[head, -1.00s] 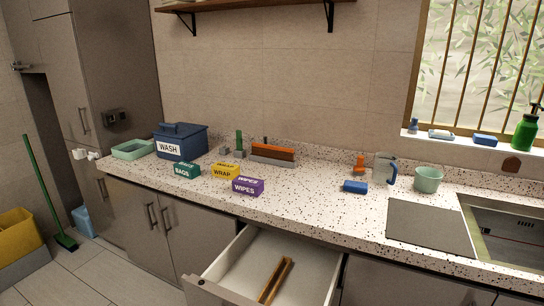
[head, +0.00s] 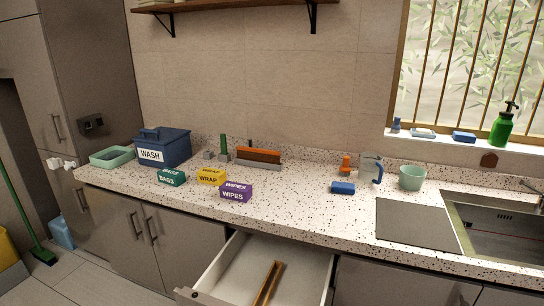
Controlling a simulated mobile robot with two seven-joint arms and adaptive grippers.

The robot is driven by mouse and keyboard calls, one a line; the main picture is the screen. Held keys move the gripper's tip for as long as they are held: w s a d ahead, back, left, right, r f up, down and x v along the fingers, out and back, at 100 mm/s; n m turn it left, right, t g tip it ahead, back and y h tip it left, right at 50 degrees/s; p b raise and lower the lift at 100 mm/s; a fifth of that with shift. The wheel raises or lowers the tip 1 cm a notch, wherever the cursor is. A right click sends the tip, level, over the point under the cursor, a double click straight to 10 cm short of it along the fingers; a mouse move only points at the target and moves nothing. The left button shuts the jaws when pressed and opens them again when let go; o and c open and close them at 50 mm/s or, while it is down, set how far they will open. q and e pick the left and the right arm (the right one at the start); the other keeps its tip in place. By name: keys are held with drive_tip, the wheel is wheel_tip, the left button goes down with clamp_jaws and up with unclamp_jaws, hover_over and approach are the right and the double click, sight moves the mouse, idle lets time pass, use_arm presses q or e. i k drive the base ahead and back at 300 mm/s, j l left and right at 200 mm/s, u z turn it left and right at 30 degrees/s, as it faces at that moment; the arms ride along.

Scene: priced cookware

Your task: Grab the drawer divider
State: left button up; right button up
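The drawer divider looks to be the brown wooden strip (head: 266,284) lying in the open drawer (head: 300,264) below the counter. It lies lengthwise inside the drawer, and its near end is cut off by the bottom edge of the head view. The drawer is pulled out, with a pale inside and a grey front. Neither of my grippers shows in the head view.
The speckled counter (head: 300,210) runs above the drawer. It holds a blue WASH bin (head: 165,147), green, yellow and purple boxes (head: 236,192), a blue roll-like item (head: 343,188), a jug (head: 371,168) and a green cup (head: 411,177). A sink (head: 500,232) is at right.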

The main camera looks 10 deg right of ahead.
sight(243, 152)
drive_tip(key=i+j+z, duration=0.5)
drive_tip(key=j+z, duration=0.25)
drive_tip(key=j, duration=0.15)
drive_tip(key=i+j+z, duration=0.1)
drive_tip(key=j+z, duration=0.25)
drive_tip(key=j, duration=0.35)
drive_tip(key=j+z, duration=0.4)
drive_tip(key=j, duration=0.25)
drive_tip(key=k+j+z, duration=0.1)
drive_tip(key=j+z, duration=0.25)
drive_tip(key=j, duration=0.35)
drive_tip(key=j+z, duration=0.35)
drive_tip(key=j, duration=0.15)
drive_tip(key=j+z, duration=0.35)
drive_tip(key=j, duration=0.2)
